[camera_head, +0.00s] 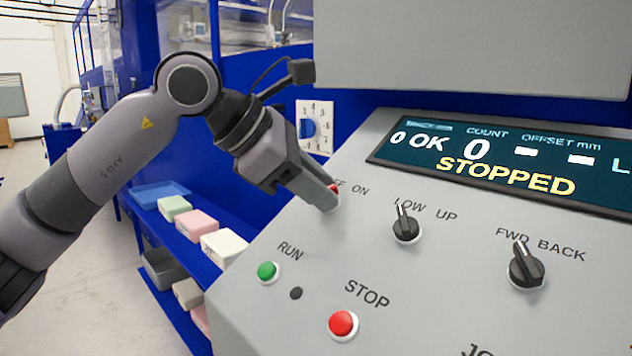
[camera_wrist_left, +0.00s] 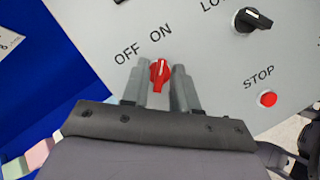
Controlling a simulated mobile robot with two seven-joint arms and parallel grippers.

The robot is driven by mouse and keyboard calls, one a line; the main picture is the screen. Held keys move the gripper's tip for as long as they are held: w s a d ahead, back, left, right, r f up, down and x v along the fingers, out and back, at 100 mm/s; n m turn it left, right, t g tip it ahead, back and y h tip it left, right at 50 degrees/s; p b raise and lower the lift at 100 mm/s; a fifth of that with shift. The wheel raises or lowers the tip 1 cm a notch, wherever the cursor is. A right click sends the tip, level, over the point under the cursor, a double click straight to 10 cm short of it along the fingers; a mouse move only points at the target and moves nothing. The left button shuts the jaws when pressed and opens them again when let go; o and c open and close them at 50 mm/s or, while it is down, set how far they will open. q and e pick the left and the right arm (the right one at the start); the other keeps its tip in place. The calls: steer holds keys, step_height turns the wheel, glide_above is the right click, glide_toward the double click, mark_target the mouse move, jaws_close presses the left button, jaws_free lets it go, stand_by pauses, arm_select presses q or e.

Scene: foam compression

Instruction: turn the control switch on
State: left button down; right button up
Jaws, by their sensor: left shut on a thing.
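The control switch is a red knob (camera_wrist_left: 159,76) on the grey panel, with the labels OFF and ON above it in the left wrist view. A pale line on the knob points roughly up towards ON; its exact angle is hard to tell. My left gripper (camera_wrist_left: 160,69) has a finger on each side of the knob and is shut on it. In the head view my left gripper (camera_head: 325,198) reaches down to the panel, and its fingers hide most of the switch; only a red edge (camera_head: 335,188) shows. My right gripper is not in view.
The display (camera_head: 505,165) reads STOPPED, with a count of 0. Near the switch are a black LOW/UP knob (camera_head: 406,226), a black FWD/BACK knob (camera_head: 525,266), a green RUN button (camera_head: 267,271) and a red STOP button (camera_head: 342,324). Foam blocks (camera_head: 195,226) lie on a blue shelf left.

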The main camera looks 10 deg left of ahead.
arm_select(q)
steer(key=c, duration=1.2)
jaws_free()
steer(key=shift+r, duration=0.1)
steer(key=v, duration=0.7)
